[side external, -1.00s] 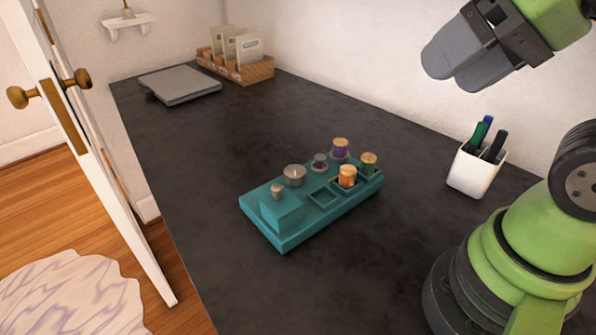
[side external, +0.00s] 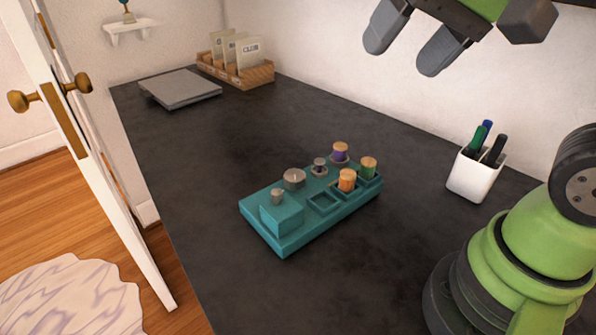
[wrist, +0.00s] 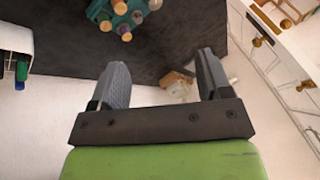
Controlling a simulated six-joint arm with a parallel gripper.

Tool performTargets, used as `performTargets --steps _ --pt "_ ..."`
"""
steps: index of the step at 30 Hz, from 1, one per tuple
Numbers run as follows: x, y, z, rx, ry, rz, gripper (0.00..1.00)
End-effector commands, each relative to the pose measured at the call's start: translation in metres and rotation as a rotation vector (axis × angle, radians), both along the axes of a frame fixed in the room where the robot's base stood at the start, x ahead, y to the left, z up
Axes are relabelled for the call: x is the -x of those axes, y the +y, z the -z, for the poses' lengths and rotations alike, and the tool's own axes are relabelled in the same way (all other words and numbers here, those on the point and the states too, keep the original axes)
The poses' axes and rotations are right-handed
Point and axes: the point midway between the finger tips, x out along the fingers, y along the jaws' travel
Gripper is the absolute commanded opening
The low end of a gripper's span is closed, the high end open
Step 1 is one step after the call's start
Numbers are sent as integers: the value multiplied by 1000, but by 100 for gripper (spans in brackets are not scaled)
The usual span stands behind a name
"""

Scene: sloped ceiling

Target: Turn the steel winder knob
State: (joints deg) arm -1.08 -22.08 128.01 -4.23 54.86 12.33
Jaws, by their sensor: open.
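A teal sewing block (side external: 290,238) lies on the dark worktop. A small metal bobbin (side external: 319,166) stands farther along. My gripper (side external: 407,56) is open and empty, high above the worktop and well apart from the block. In the wrist view my open fingers (wrist: 161,75) show, with the block (wrist: 121,20) partly cut off at the top edge.
Orange (side external: 347,179), green (side external: 369,166) and purple (side external: 340,151) spools stand at the block's right end. A white pen cup (side external: 475,176) stands right of it. A grey flat case (side external: 180,87) and wooden card holder (side external: 255,75) lie at the back. Worktop around the block is clear.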

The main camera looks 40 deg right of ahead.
Motion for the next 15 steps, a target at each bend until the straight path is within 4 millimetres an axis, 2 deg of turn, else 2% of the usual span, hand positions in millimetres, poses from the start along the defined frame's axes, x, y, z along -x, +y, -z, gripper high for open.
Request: performTargets --steps 1,5,8,12,15 --pt "-18 0 4 -10 50 37 71" --pt "-60 0 18 -30 160 144 71" --pt "-91 1 38 -37 240 229 71" --pt "-129 2 76 -34 347 356 71" --pt "-151 3 108 -24 413 442 71"
